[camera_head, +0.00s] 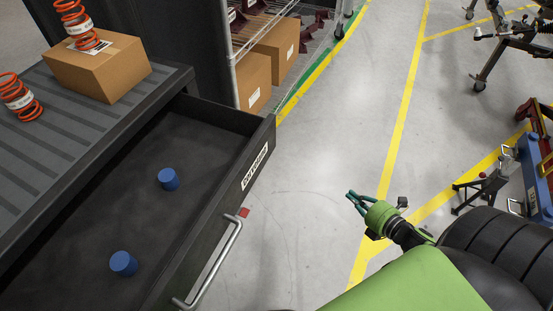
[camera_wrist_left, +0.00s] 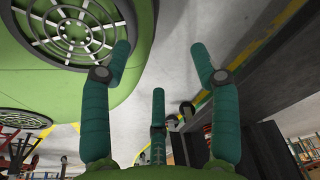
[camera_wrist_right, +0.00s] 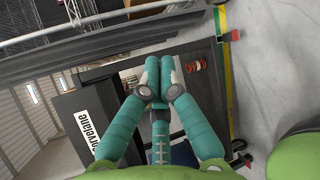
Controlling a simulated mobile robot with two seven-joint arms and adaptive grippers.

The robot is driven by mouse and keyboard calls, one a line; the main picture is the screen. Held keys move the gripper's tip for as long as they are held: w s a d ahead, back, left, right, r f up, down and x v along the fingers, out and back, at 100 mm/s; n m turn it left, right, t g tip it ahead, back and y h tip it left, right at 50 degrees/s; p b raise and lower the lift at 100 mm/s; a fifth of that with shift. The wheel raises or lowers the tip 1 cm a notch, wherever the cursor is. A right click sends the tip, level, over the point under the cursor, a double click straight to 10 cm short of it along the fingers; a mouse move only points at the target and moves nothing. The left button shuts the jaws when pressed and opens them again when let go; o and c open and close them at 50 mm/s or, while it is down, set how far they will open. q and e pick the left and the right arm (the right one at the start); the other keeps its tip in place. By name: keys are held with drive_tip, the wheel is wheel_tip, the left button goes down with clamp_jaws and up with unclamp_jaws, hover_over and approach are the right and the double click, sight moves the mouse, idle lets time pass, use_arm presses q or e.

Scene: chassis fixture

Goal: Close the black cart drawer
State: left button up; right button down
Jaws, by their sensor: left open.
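The black cart drawer (camera_head: 224,172) stands pulled out from the dark cart at the left in the head view. A silver bar handle (camera_head: 216,262) is on its front, and a white label (camera_head: 255,166) sits above. Two blue cylinders, a far one (camera_head: 168,179) and a near one (camera_head: 123,263), are inside. My right gripper (camera_head: 358,201) is over the floor to the right of the drawer front, apart from it. Its fingers are together and empty in the right wrist view (camera_wrist_right: 158,72). My left gripper (camera_wrist_left: 160,58) shows only in the left wrist view, with fingers spread and empty.
A cardboard box (camera_head: 97,68) and orange springs (camera_head: 20,97) are on the cart's ribbed top (camera_head: 62,150). A shelf rack with boxes (camera_head: 253,80) stands behind. Black tyres (camera_head: 490,245) and a blue jack (camera_head: 535,175) are at the right. Floor before the drawer is clear.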

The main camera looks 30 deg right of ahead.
drive_tip(key=w+a+r+n+t+y+b, duration=0.1)
drive_tip(key=a+r+n+y, duration=0.15)
drive_tip(key=r+n, duration=0.35)
drive_tip(key=w+a+r+n+y+b, duration=0.1)
drive_tip(key=w+a+r+n+y, duration=0.15)
drive_tip(key=r+n, duration=0.25)
drive_tip(key=n+g+y, duration=0.1)
drive_tip(key=n+y, duration=0.4)
drive_tip(key=n, duration=0.3)
approach(266, 148)
drive_tip(key=x, duration=0.5)
drive_tip(key=shift+w+a+r, duration=0.25)
drive_tip(key=shift+a, duration=0.05)
drive_tip(key=shift+w+a+f, duration=0.1)
drive_tip(key=shift+w+a, duration=0.25)
drive_tip(key=shift+w, duration=0.05)
use_arm(q)
drive_tip(key=x, duration=0.2)
drive_tip(key=shift+w+a+f, duration=0.1)
drive_tip(key=shift+w+f, duration=0.15)
drive_tip(key=shift+f, duration=0.15)
use_arm(e)
drive_tip(key=shift+a, duration=0.1)
drive_tip(key=shift+w, duration=0.1)
